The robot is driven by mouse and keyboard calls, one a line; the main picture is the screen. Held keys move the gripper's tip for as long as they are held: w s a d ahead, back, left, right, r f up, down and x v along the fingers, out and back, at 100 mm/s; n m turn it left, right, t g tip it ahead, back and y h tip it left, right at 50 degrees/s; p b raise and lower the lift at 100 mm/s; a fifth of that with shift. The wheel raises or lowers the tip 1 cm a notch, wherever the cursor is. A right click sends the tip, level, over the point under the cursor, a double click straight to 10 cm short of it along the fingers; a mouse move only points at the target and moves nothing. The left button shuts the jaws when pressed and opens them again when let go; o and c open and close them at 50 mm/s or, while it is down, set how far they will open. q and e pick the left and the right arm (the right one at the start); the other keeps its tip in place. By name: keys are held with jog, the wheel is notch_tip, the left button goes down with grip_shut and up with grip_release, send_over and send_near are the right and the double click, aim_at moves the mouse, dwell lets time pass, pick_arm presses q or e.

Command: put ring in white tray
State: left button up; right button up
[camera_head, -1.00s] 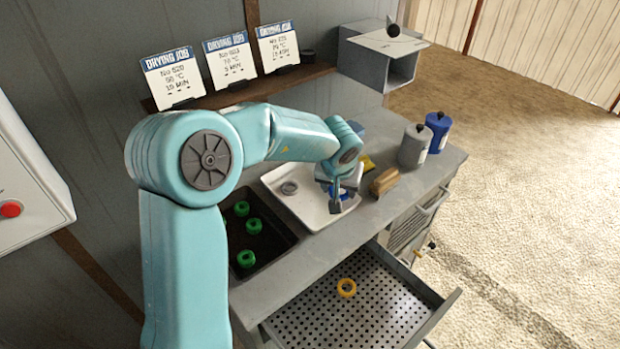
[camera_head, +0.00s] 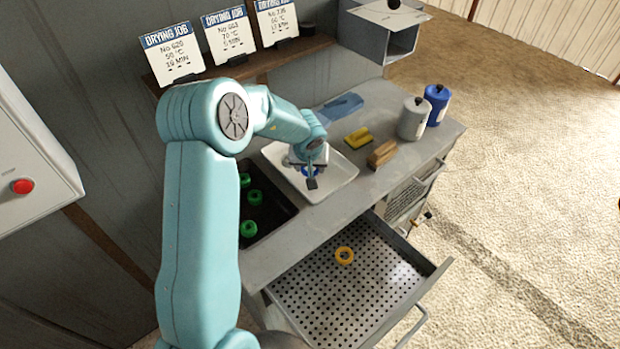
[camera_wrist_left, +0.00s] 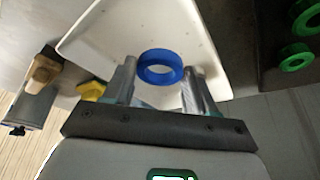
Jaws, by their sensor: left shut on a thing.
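The white tray (camera_head: 335,185) sits on the grey counter and also fills the middle of the left wrist view (camera_wrist_left: 105,42). My left gripper (camera_head: 311,180) is over the tray, around its middle. It is shut on a blue ring (camera_head: 309,171), which shows between the two fingertips in the left wrist view (camera_wrist_left: 160,78). I cannot tell exactly how high the ring is above the tray floor. The gripper and arm hide part of the tray. My right gripper is not in view.
Several green rings (camera_head: 255,197) lie in the dark bin left of the tray. An orange ring (camera_head: 344,256) lies in the open perforated drawer (camera_head: 320,300). A yellow item (camera_head: 358,138), a wooden brush (camera_head: 382,153), a grey canister (camera_head: 413,119) and a blue canister (camera_head: 436,105) stand to the right.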

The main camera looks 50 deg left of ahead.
pick_arm(q)
notch_tip(320, 180, down, 5)
jog(key=shift+w+r+b, duration=0.1)
jog(key=shift+b, duration=0.6)
jog(key=o, duration=0.8)
jog(key=shift+r, duration=0.35)
jog(key=p+v, duration=0.2)
jog(key=v, duration=0.9)
jog(key=shift+d+r+p, duration=0.1)
jog(key=shift+r+p, duration=0.15)
jog(key=shift+p, duration=0.05)
